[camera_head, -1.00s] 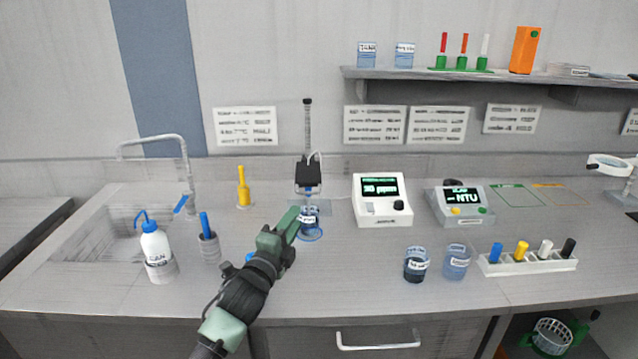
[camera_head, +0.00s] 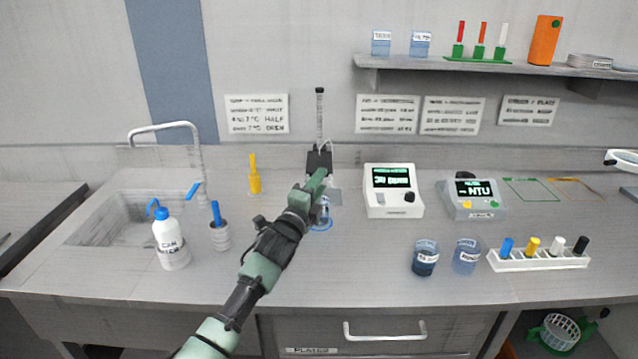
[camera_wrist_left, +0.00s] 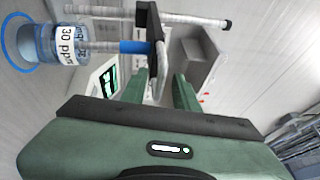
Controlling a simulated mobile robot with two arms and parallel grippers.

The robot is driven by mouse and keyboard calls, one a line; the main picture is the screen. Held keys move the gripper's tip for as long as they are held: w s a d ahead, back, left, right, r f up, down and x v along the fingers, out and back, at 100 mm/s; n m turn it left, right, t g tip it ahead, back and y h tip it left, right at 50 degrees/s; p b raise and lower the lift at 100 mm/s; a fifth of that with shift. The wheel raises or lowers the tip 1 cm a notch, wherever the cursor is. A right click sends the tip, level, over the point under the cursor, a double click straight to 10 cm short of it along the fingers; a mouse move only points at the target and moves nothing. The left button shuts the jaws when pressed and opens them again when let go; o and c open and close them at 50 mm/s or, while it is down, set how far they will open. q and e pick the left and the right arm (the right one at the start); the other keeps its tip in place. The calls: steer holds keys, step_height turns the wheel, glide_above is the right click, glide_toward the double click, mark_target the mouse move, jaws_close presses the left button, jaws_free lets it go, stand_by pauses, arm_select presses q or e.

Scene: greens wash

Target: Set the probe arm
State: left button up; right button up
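The probe arm (camera_head: 318,160) is a black block on an upright post (camera_head: 320,112), with a probe hanging toward a small beaker (camera_head: 323,213) on a blue ring. In the left wrist view, turned sideways, the black probe arm (camera_wrist_left: 148,25) and its blue-topped probe show ahead of my fingers. The beaker (camera_wrist_left: 50,45) there reads 30 ppm, and the probe tip reaches toward it. My left gripper (camera_wrist_left: 158,92) is open, its two green fingers apart just in front of the arm; contact cannot be told. In the head view it covers part of the probe. My right gripper is out of view.
Two meters (camera_head: 393,190) (camera_head: 470,200) stand to the right. Two labelled beakers (camera_head: 425,258) (camera_head: 466,256) and a white rack (camera_head: 540,260) are at front right. A wash bottle (camera_head: 170,240), a holder (camera_head: 219,236) and the sink (camera_head: 125,218) lie left.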

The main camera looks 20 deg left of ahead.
arm_select(q)
jaws_close()
stand_by(1.3)
